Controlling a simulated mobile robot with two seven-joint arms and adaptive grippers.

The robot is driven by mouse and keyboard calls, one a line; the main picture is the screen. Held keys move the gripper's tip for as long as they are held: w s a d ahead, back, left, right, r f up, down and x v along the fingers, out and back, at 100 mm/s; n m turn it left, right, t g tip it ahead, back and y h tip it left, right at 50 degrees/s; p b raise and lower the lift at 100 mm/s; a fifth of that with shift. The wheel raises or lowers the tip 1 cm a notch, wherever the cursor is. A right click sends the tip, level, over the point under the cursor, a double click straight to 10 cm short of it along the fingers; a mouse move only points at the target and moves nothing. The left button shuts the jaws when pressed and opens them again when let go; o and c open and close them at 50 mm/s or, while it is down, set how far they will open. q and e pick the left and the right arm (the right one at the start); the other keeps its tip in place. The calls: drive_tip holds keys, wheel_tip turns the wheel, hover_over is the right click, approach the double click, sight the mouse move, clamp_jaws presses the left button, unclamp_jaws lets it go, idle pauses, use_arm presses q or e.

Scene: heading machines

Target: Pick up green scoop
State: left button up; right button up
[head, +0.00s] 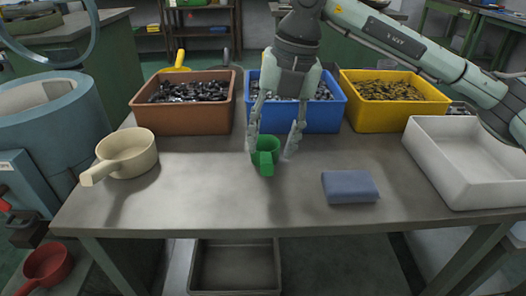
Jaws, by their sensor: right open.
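The green scoop (265,160) stands on the grey metal table in front of the blue bin, with its handle pointing toward me. My right gripper (271,150) points down over it from above. Its fingers are open, one on the left side of the scoop and one on the right, with the right finger a little apart from it. I cannot tell whether the left finger touches the scoop. My left gripper is not in view.
A brown bin (184,118), a blue bin (325,117) and a yellow bin (393,119) of small parts line the back. A cream scoop (128,152) stands left. A blue folded cloth (350,187) and a white tray (465,187) are right. The table's front middle (230,205) is clear.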

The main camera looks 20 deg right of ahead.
sight(267, 155)
drive_tip(key=f, duration=0.3)
drive_tip(key=a+f, duration=0.1)
drive_tip(key=f, duration=0.1)
drive_tip(key=shift+w, duration=0.3)
clamp_jaws()
